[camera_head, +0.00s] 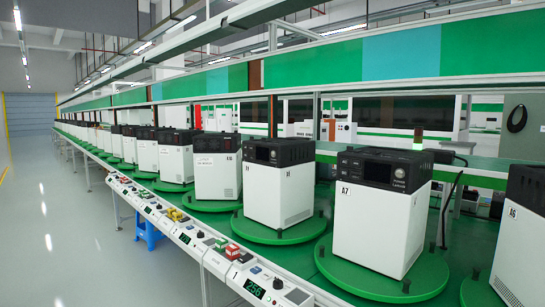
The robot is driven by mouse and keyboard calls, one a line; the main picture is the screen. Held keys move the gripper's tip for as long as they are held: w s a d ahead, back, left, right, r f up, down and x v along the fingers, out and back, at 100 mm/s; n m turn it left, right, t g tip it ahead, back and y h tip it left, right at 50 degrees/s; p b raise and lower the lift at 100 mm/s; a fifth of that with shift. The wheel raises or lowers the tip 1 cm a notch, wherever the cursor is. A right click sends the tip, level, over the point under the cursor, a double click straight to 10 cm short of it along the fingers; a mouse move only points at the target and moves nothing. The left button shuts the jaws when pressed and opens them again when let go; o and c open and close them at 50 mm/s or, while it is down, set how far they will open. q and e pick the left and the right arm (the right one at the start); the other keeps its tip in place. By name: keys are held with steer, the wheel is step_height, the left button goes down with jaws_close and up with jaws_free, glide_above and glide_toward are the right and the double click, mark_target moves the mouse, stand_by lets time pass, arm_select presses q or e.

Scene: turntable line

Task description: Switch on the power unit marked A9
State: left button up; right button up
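Several white power units with black tops stand in a row on green round turntables. The nearest full one (375,225) bears the label A7. A partly cut-off unit (520,245) at the right edge bears A6. The unit to the left of A7 (278,192) and the one beyond it (217,176) have labels too small to read, so I cannot tell which unit is A9. A sloped rail (215,262) along the front carries control boxes with displays, knobs and coloured buttons; a near display (254,288) glows green. Neither of my grippers is in view.
A clear grey aisle floor (70,245) runs along the left of the line. A blue stool (148,233) stands under the rail. Green and blue panels and an overhead beam run above the units. A dark cable (448,207) hangs behind A7.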

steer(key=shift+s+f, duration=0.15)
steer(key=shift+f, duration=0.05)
